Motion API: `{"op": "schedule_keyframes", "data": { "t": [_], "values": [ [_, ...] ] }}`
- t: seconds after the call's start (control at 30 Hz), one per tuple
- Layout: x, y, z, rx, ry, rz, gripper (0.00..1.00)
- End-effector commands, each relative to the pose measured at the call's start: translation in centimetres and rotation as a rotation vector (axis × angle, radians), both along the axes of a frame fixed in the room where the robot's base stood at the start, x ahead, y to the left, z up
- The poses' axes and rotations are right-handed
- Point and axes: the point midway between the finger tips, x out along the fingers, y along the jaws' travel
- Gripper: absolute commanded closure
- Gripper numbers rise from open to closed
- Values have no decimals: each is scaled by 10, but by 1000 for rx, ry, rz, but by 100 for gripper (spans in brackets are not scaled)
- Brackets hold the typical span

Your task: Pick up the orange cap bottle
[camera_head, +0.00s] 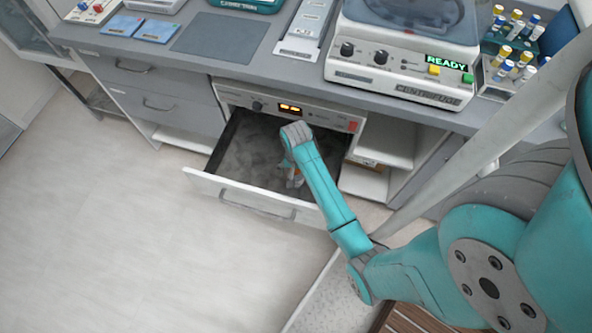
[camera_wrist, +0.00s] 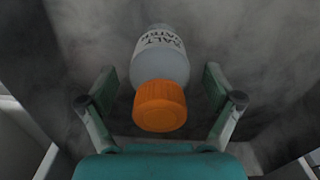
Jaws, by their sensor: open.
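The orange cap bottle (camera_wrist: 160,62) lies between and just ahead of my gripper's fingers in the wrist view. It has a grey-white body, a label with dark lettering and an orange cap (camera_wrist: 160,106) facing me. My gripper (camera_wrist: 160,103) is open, with one finger on each side of the cap and a gap on both sides. In the head view my arm reaches down into the open drawer (camera_head: 233,187), and a small patch of orange (camera_head: 296,173) shows beside the wrist. The arm hides most of the bottle there.
The drawer walls surround my gripper, with dark, misty space inside. Above are the counter (camera_head: 290,72), a centrifuge (camera_head: 405,60) reading READY and a rack of tubes (camera_head: 508,70). An open shelf (camera_head: 385,145) is right of the drawer. The floor at left is clear.

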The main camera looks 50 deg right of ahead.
Motion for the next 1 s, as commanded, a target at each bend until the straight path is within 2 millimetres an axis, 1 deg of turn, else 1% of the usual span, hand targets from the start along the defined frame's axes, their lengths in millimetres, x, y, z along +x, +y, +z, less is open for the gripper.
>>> {"op": "schedule_keyframes", "data": {
  "t": [0.1, 0.13, 0.17, 0.2, 0.27, 0.3, 0.37, 0.4, 0.43, 0.63, 0.73, 0.87, 1.0],
  "values": [
    [0, 0, 0, 0, 0, 0, 10],
    [0, 0, 0, 0, 0, 0, 15],
    [0, 0, 0, 0, 0, 0, 22],
    [0, 0, 0, 0, 0, 0, 32],
    [0, 0, 0, 0, 0, 0, 47],
    [0, 0, 0, 0, 0, 0, 57],
    [0, 0, 0, 0, 0, 0, 72],
    [0, 0, 0, 0, 0, 0, 82],
    [0, 0, 0, 0, 0, 0, 84],
    [0, 0, 1, 0, 0, 0, 84],
    [0, 0, 6, 0, 0, 0, 84],
    [1, 0, 23, -1, -3, 0, 84],
    [1, 0, 50, -2, -3, 0, 84]
  ]
}}
